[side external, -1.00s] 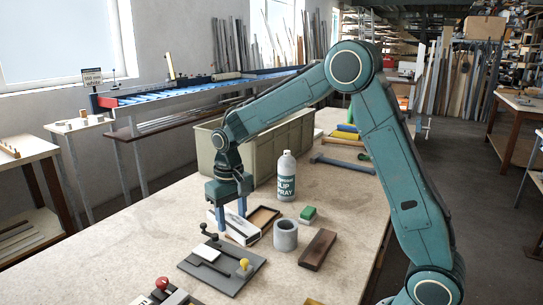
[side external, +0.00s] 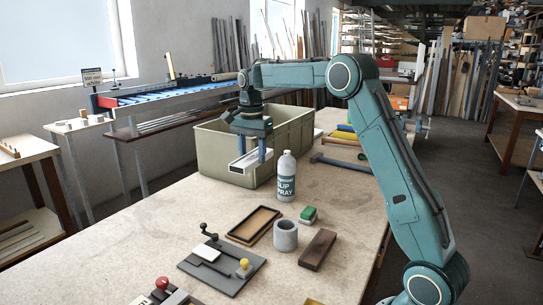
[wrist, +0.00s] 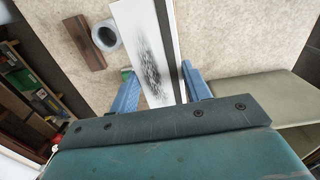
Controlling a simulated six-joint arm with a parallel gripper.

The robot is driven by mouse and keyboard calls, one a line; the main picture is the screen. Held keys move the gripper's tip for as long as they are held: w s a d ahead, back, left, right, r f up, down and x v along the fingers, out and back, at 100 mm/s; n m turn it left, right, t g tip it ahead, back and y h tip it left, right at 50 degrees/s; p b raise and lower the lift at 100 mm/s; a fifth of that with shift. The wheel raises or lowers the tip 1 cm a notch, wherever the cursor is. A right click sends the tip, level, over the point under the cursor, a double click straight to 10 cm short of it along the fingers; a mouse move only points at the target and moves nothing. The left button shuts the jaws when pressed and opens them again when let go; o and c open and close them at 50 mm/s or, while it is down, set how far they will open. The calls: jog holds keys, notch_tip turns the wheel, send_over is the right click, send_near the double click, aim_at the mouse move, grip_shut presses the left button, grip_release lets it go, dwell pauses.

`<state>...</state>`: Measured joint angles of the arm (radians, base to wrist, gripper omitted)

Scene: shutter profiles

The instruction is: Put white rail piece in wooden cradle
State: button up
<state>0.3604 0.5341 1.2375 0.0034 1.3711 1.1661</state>
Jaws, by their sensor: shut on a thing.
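The white rail piece (side external: 247,162) is held between the blue fingers of my gripper (side external: 253,153), raised above the bench beside the olive bin. In the wrist view the rail (wrist: 150,55) runs lengthwise between the fingers (wrist: 161,88), with a dark smudged patch on its white face and a dark strip along one side. The wooden cradle (side external: 237,238), a shallow rimmed tray, lies empty on the bench, below and nearer the camera than my gripper. I cannot make out the cradle in the wrist view.
The olive bin (side external: 212,160) stands close behind my gripper. A spray bottle (side external: 286,180) stands upright to its right. A grey cylinder (side external: 286,236), a brown block (side external: 318,249), a green-topped block (side external: 308,215) and a grey plate with a lever (side external: 222,270) surround the cradle.

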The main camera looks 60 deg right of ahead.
jog(key=shift+d+r, duration=0.2)
jog(key=shift+d, duration=0.1)
jog(key=shift+f, duration=0.1)
send_over(256, 224)
notch_tip(256, 224, down, 20)
jog(key=shift+w+r, duration=0.1)
jog(key=shift+w, duration=0.05)
dwell(0.8)
jog(key=shift+f, duration=0.6)
jog(key=o, duration=1.1)
jog(key=shift+f, duration=0.1)
jog(key=shift+r, duration=6.75)
